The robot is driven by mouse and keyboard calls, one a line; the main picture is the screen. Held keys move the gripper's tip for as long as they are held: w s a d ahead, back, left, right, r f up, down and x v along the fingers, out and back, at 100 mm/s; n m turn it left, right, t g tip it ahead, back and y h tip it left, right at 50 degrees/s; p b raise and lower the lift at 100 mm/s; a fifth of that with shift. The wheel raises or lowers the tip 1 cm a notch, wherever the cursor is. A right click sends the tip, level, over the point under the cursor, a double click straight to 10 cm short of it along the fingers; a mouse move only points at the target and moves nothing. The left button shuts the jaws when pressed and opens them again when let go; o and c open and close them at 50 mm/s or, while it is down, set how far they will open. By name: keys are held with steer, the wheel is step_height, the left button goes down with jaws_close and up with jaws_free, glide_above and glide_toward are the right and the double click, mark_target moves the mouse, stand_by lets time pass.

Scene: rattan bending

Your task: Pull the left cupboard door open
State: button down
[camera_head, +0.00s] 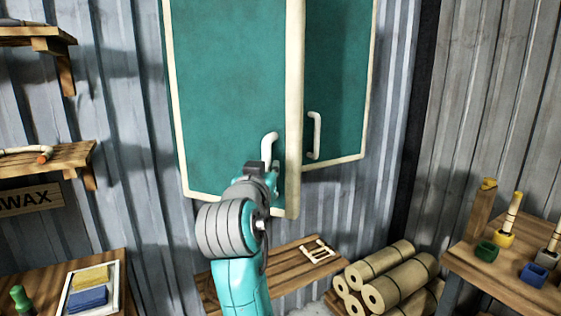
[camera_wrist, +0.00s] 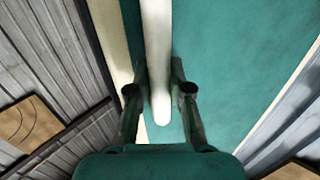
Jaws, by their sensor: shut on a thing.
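The left cupboard door (camera_head: 228,85) is a teal panel with a cream frame. It stands slightly out from the right door (camera_head: 337,75), with its thick cream edge facing me. Its cream bar handle (camera_head: 269,150) is upright near the lower right corner. My gripper (camera_head: 266,175) is at the lower part of this handle, seen from behind in the head view. In the wrist view my gripper (camera_wrist: 160,92) has one finger on each side of the handle (camera_wrist: 157,60) and is shut on it. The right door's handle (camera_head: 314,135) is free.
A low wooden bench (camera_head: 275,268) stands below the cupboard, with rolled bundles (camera_head: 390,280) to its right. A table with small pots (camera_head: 487,251) is at the right. Wall shelves (camera_head: 45,158) and a table with a tray (camera_head: 88,290) are at the left.

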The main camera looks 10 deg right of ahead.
steer(key=s+a+m+g+h, duration=0.1)
steer(key=s+a, duration=0.3)
steer(key=a, duration=0.4)
steer(key=s+a+m+h, duration=0.1)
steer(key=s+a, duration=0.3)
steer(key=a, duration=0.5)
steer(key=shift+a+m+g+h, duration=0.2)
steer(key=shift+m+g+h, duration=0.15)
steer(key=shift+h, duration=0.45)
steer(key=c, duration=1.1)
jaws_free()
steer(key=shift+o, duration=0.2)
steer(key=v, duration=1.2)
steer(key=shift+w+a, duration=0.1)
